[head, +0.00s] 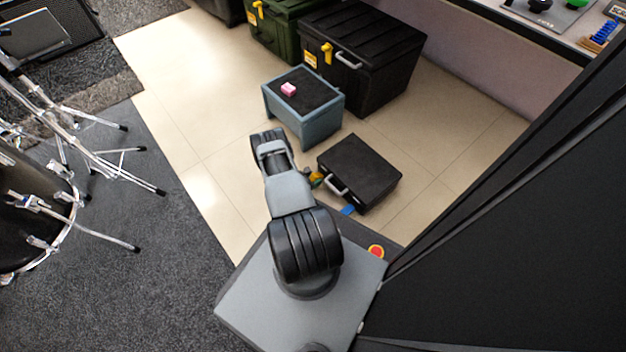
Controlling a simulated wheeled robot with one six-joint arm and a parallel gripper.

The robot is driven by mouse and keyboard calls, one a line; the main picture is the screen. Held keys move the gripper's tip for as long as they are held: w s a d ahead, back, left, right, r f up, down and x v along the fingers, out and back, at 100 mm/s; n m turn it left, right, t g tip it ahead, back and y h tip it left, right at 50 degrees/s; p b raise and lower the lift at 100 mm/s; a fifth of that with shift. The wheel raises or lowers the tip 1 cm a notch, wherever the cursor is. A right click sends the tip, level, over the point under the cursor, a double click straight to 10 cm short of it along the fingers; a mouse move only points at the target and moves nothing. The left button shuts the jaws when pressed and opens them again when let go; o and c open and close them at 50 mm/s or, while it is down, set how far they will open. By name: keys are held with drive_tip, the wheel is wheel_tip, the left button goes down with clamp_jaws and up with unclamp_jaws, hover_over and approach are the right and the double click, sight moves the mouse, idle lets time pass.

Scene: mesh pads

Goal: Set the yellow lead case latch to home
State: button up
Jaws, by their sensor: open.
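The black lead case (362,170) lies flat on the tiled floor, just right of my arm, with a grey handle (337,187) on its near-left side. A small yellow latch (316,179) shows at the left end of that side, partly hidden and too small for its setting to be read. A blue latch (348,210) shows at the other end. My arm rises from its base and bends near the blue-grey box. My gripper's fingers cannot be made out; the arm hides that area. Contact with the latch cannot be told.
A blue-grey box (318,128) with a pink block (288,89) on its dark top stands behind the case. A large black trunk (385,50) and a green trunk (280,32) stand beyond. Drum stands (110,170) are at left. Tiles right of the case are clear.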

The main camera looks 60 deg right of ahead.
sight(317, 175)
drive_tip(key=shift+d, duration=0.15)
drive_tip(key=c, duration=0.9)
drive_tip(key=shift+o, duration=0.2)
drive_tip(key=shift+s+d+r+y+p, duration=0.2)
drive_tip(key=shift+r+y+p, duration=0.35)
drive_tip(key=shift+y+p, duration=0.25)
drive_tip(key=shift+d+r+t+y+p, duration=0.25)
drive_tip(key=shift+t+y+p, duration=0.15)
drive_tip(key=shift+y+p, duration=0.15)
drive_tip(key=shift+s+d+r+t+y+p, duration=0.15)
drive_tip(key=shift+d+t+y, duration=0.1)
drive_tip(key=shift+y, duration=0.45)
drive_tip(key=shift+d+r+t+y+p, duration=0.1)
drive_tip(key=shift+d+r+t+y, duration=0.1)
drive_tip(key=shift+y, duration=0.55)
drive_tip(key=shift+s+d+r+t+y+p, duration=0.1)
drive_tip(key=shift+d+t+y, duration=0.15)
drive_tip(key=shift+y, duration=0.45)
drive_tip(key=o, duration=0.9)
drive_tip(key=shift+c, duration=0.2)
